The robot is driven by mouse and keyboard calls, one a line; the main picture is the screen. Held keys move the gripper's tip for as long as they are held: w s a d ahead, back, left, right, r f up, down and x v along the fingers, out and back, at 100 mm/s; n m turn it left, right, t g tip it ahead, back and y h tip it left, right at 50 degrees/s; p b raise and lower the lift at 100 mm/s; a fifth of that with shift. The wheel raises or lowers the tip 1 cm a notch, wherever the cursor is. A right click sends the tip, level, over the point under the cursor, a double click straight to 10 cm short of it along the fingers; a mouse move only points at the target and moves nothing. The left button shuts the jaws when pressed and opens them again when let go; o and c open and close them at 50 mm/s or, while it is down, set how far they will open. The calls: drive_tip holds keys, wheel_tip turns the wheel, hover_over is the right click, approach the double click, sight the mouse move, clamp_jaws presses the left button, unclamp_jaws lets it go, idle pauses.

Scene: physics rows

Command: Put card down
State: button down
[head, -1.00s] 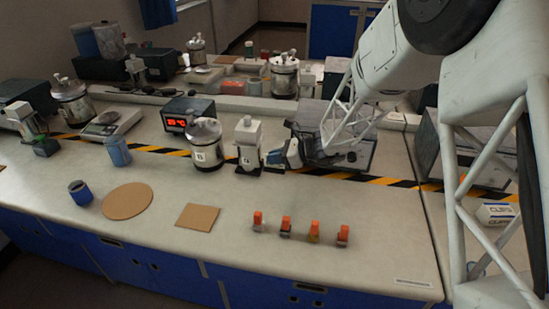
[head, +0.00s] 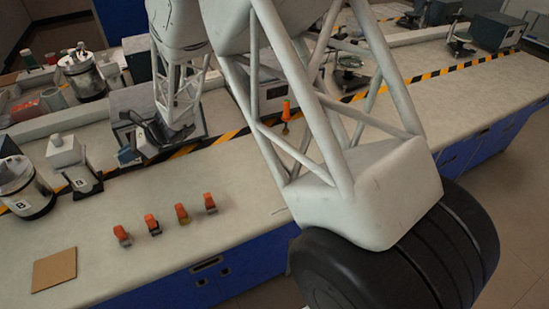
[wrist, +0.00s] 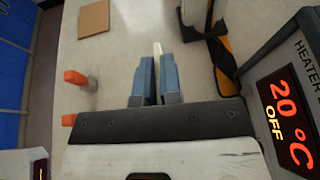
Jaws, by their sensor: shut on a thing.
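My gripper (wrist: 156,62) has two blue fingers shut on a thin pale card (wrist: 157,47), which shows nearly edge-on and sticks out a little past the fingertips. Whether the card touches the counter (head: 130,255) cannot be told.
A brown square mat (head: 54,270) lies at left. In the wrist view a heater (wrist: 288,115) reading 20 °C OFF is close at right. Bare counter lies ahead of the fingers.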

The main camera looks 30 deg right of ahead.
drive_tip(key=d+m+t+h, duration=0.1)
drive_tip(key=d+m+t, duration=0.3)
drive_tip(key=d, duration=2.5)
drive_tip(key=s+d+m+t+h, duration=0.1)
drive_tip(key=s+d, duration=0.3)
drive_tip(key=d, duration=0.5)
drive_tip(key=s+d+m+t+h, duration=0.1)
drive_tip(key=s+d, duration=0.3)
drive_tip(key=d, duration=0.4)
drive_tip(key=s+d+m+t, duration=0.2)
drive_tip(key=s+d, duration=0.3)
drive_tip(key=d, duration=0.4)
drive_tip(key=shift+d+r+t+h, duration=0.15)
drive_tip(key=shift+d+t+h, duration=0.15)
drive_tip(key=shift+h, duration=0.1)
drive_tip(key=shift+f, duration=3.1)
drive_tip(key=shift+f, duration=0.1)
drive_tip(key=shift+f, duration=1.8)
